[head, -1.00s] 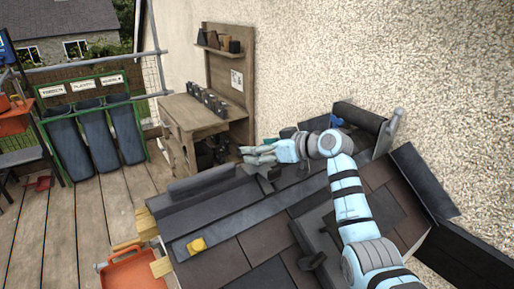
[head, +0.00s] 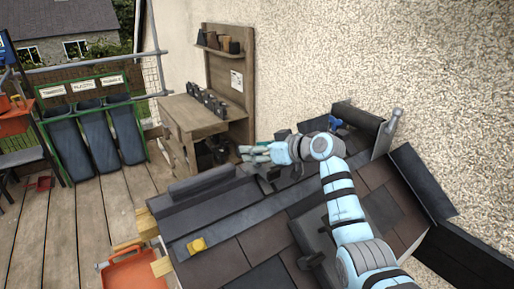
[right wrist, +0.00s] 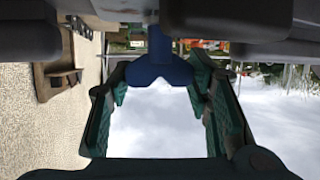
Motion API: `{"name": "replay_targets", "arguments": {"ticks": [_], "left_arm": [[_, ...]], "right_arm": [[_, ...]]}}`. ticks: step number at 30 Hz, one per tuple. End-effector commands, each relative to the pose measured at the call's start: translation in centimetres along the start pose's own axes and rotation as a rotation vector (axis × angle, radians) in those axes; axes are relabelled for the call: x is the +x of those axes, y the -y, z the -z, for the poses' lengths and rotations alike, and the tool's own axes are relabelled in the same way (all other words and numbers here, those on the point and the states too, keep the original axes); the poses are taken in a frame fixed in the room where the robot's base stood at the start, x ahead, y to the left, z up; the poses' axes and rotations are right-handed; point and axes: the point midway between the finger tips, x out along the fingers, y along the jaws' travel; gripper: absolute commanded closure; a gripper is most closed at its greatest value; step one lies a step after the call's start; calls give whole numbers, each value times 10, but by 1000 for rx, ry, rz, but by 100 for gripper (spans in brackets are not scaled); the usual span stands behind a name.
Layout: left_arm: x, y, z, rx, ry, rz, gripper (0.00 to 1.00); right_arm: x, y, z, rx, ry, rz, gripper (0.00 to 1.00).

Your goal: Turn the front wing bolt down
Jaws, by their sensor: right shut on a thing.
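The front wing bolt (right wrist: 160,72), blue with a stem and two short wings, shows between the teal fingers in the right wrist view. My right gripper (head: 248,153) is shut on it above the left part of the dark-tiled roof piece. In the head view my gripper hides the bolt. Dark metal parts (head: 266,183) stand just below the gripper. Another blue part (head: 334,122) shows by the upper edge of the roof, beyond my wrist. My left gripper is out of view.
Dark roof tiles (head: 222,262) cover the slope, with a yellow block (head: 197,245) on them. A wooden bench (head: 192,116) stands against the rough wall. An orange tray (head: 131,272) is at the lower left. The plank floor (head: 92,212) is mostly clear.

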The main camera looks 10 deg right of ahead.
Motion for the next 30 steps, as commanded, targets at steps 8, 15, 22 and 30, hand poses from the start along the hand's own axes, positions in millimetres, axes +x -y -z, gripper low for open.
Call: {"name": "replay_targets", "arguments": {"ticks": [8,15,22,30], "left_arm": [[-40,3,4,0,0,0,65],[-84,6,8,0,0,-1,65],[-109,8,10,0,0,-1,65],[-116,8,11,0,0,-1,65]], "right_arm": [[-3,1,7,55,2,-134,82],[-4,2,9,130,0,-310,82],[-2,1,8,192,-5,-463,82],[-1,0,7,235,-11,-575,82]]}}
